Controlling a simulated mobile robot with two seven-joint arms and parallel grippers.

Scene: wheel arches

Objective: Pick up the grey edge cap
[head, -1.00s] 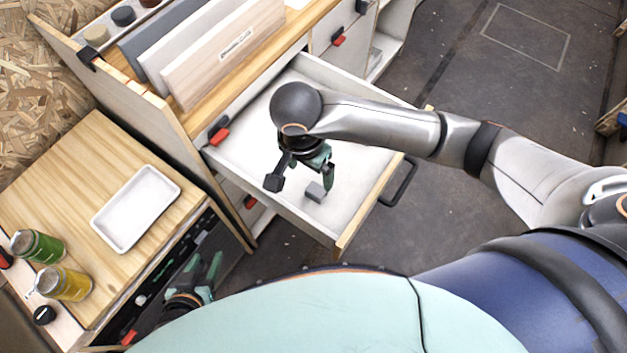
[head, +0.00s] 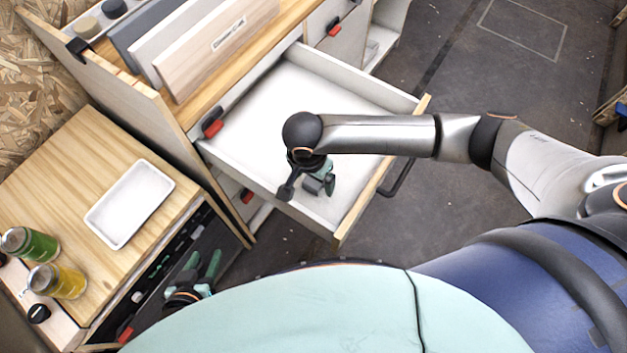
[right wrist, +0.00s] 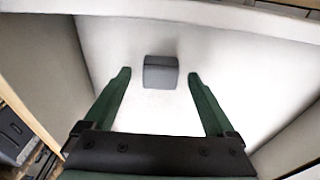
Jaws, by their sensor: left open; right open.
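The grey edge cap (right wrist: 160,72) lies on the floor of the open white drawer (head: 270,110). In the right wrist view it sits between and slightly beyond the two fingertips, touching neither as far as I can see. In the head view a small part of the cap (head: 312,185) shows beside my right gripper (head: 307,190), which is lowered into the drawer. My right gripper (right wrist: 158,75) is open and empty. My left gripper (head: 203,268) is open at the lower left, beside the wooden-topped cabinet and away from the cap.
The drawer's front panel (head: 378,175) and side walls surround my right gripper. A white tray (head: 95,222), a green jar (head: 35,244) and a yellow jar (head: 58,281) stand on the wooden top. Upright boards (head: 215,50) stand behind the drawer.

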